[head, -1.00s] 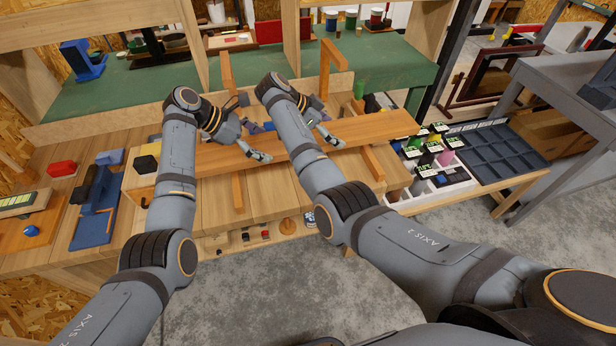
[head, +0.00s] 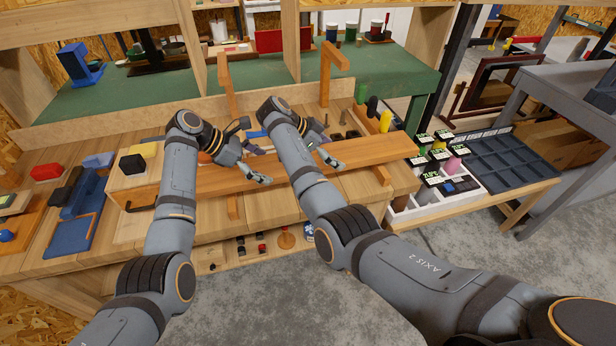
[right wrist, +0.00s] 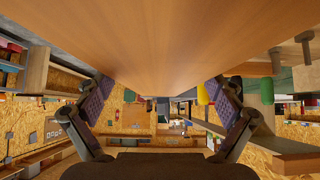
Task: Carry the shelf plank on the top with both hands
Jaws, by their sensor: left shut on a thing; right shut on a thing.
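The shelf plank (head: 372,157) is a long orange-brown board lying across the head view in front of me. My left gripper (head: 259,178) is shut on it left of its middle. My right gripper (head: 331,160) is shut on it right of its middle. In the right wrist view the plank (right wrist: 160,45) fills the upper middle, between the two fingers of the right gripper (right wrist: 160,103). Two wooden uprights, a left one (head: 227,82) and a right one (head: 326,80), stand behind the plank. My arms hide parts of the plank.
A pale box with a black knob (head: 133,163) stands near the plank's left end. A blue fixture (head: 78,215) lies farther left on the bench. A yellow bottle (head: 386,120) stands behind the plank's right part. A white bin tray (head: 415,208) and a dark compartment tray (head: 510,165) are at right.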

